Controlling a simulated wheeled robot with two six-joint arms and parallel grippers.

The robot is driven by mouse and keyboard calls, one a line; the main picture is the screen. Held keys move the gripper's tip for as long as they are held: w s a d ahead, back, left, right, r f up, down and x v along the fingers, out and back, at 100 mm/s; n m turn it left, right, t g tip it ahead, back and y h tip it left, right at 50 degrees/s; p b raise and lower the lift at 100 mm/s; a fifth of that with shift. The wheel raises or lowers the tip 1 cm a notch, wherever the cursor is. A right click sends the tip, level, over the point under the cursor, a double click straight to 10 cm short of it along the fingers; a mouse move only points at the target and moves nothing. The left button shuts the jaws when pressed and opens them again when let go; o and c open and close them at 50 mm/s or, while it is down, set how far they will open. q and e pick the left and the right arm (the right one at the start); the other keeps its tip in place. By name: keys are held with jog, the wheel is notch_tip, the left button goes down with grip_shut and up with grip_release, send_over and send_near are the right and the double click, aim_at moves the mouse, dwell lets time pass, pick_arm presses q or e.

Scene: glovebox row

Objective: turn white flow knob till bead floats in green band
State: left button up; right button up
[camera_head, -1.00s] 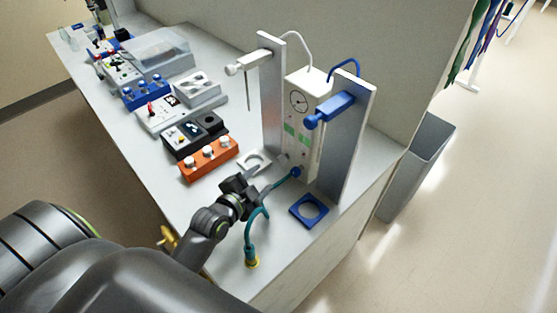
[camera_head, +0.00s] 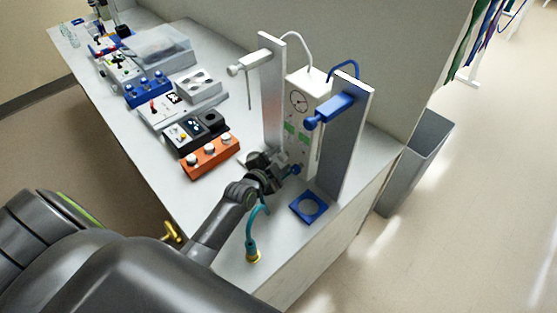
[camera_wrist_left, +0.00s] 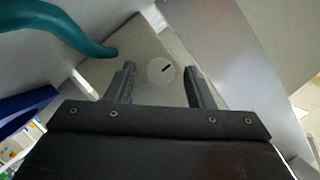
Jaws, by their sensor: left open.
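The white flow knob (camera_wrist_left: 160,70), a round disc with a short black mark, lies between the fingers of my open left gripper (camera_wrist_left: 160,88) in the left wrist view. Gaps show on both sides of it, so the fingers appear not to touch it. In the head view my left gripper (camera_head: 284,167) is at the lower front of the white flow panel (camera_head: 312,86) and hides the knob. The panel carries a round dial (camera_head: 298,101) and green bands (camera_head: 290,127). The beads are too small to make out. My right gripper is not in view.
A teal hose (camera_head: 250,232) rises beside my left arm and also crosses the left wrist view (camera_wrist_left: 65,22). Grey uprights with a white tap (camera_head: 250,62) and a blue tap (camera_head: 333,108) flank the panel. A blue square ring (camera_head: 295,210) and an orange knob block (camera_head: 212,160) lie nearby.

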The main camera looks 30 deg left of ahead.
pick_arm(q)
jog(key=c, duration=1)
jog(key=shift+n, duration=0.3)
jog(key=n+h+b, duration=0.1)
jog(key=n+g+h+b, duration=0.1)
jog(key=n, duration=0.1)
jog(key=shift+a+g, duration=0.25)
jog(key=shift+g, duration=0.05)
jog(key=n+h+b, duration=0.1)
jog(key=n+b, duration=0.1)
jog(key=shift+w+a+f+n+g+h+b, duration=0.1)
jog(key=shift+a+n+g+h+b, duration=0.05)
jog(key=shift+n+g+h+b, duration=0.2)
jog(key=n+h+b, duration=0.1)
jog(key=b, duration=0.1)
jog(key=n+h+b, duration=0.1)
jog(key=n+b, duration=0.1)
jog(key=shift+w+a+f+n+h+b, duration=0.1)
jog(key=shift+a+n+h+b, duration=0.05)
jog(key=shift+n+h+b, duration=0.15)
jog(key=shift+a+n+h+b, duration=0.1)
jog(key=shift+n+h+b, duration=0.75)
jog(key=shift+n+b, duration=0.55)
